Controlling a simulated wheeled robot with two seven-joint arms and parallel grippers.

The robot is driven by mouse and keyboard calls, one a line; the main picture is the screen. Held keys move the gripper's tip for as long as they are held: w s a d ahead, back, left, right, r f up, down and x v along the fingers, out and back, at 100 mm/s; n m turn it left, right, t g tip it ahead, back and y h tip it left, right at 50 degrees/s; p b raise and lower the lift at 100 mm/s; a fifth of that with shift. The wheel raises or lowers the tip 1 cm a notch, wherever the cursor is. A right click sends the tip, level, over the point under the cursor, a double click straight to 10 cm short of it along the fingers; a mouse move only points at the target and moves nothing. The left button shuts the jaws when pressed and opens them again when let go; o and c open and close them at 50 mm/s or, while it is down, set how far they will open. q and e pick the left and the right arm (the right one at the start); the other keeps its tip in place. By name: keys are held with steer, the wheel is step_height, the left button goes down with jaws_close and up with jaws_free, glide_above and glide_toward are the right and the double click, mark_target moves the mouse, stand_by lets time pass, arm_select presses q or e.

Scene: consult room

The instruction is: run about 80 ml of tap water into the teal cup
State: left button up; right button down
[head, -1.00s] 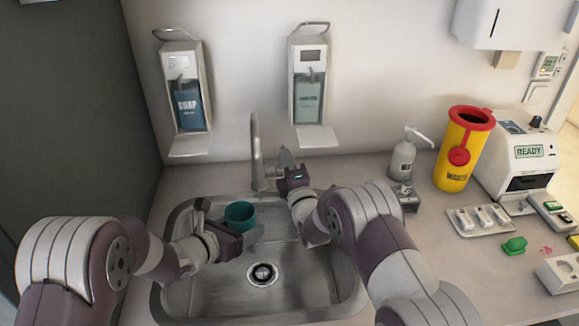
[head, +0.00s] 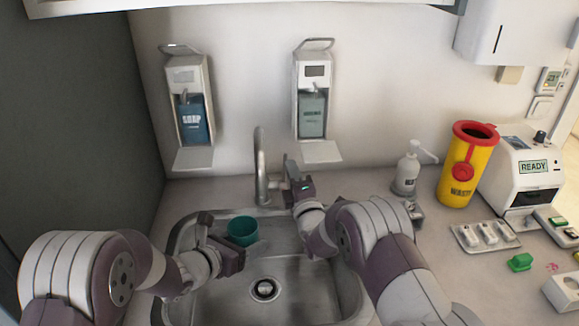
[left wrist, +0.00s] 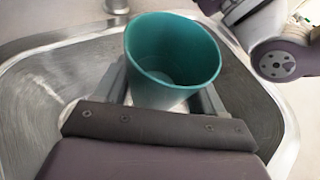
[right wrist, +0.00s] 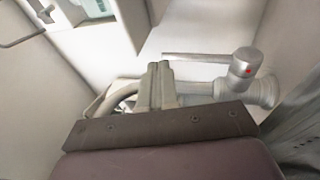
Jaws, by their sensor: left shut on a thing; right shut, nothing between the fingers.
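The teal cup (head: 243,231) is upright in the sink basin area, in front of and slightly left of the tap (head: 261,165). My left gripper (head: 236,243) is shut on the cup, with a finger on either side in the left wrist view (left wrist: 165,90). The cup's inside (left wrist: 178,55) shows a pale bottom, and I see no water stream. My right gripper (head: 290,166) is shut and empty just right of the tap.
The steel sink (head: 295,285) has an open drain (head: 264,289). A soap dispenser (head: 193,118) and another dispenser (head: 312,110) hang on the wall behind. A pump bottle (head: 407,172) and yellow waste bin (head: 467,170) stand to the right.

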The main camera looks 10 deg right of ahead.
mark_target(253, 219)
arm_select(q)
steer(key=shift+s+r, duration=0.1)
arm_select(e)
steer(key=s+d, duration=0.1)
steer(key=s, duration=0.7)
steer(key=d+r+m+g+h, duration=0.2)
steer(key=d+r+m, duration=0.2)
steer(key=d+r, duration=0.3)
arm_select(q)
steer(key=shift+s, duration=0.1)
arm_select(e)
steer(key=s+f+m+g, duration=0.5)
steer(key=s, duration=0.4)
steer(key=s+d+f+m+g+h, duration=0.1)
steer(key=s+f+m+g, duration=0.4)
steer(key=s, duration=0.5)
steer(key=s+d+f+m+g+h, duration=0.1)
steer(key=s+f+m+g, duration=0.5)
steer(key=s, duration=0.4)
steer(key=shift+s+d+f+g, duration=0.2)
steer(key=shift+d+f+g, duration=0.05)
steer(key=shift+g, duration=0.25)
arm_select(q)
steer(key=shift+r, duration=0.2)
arm_select(e)
steer(key=shift+s+m, duration=0.15)
steer(key=shift+m, duration=0.15)
arm_select(q)
steer(key=shift+r, duration=2.75)
steer(key=shift+r, duration=0.1)
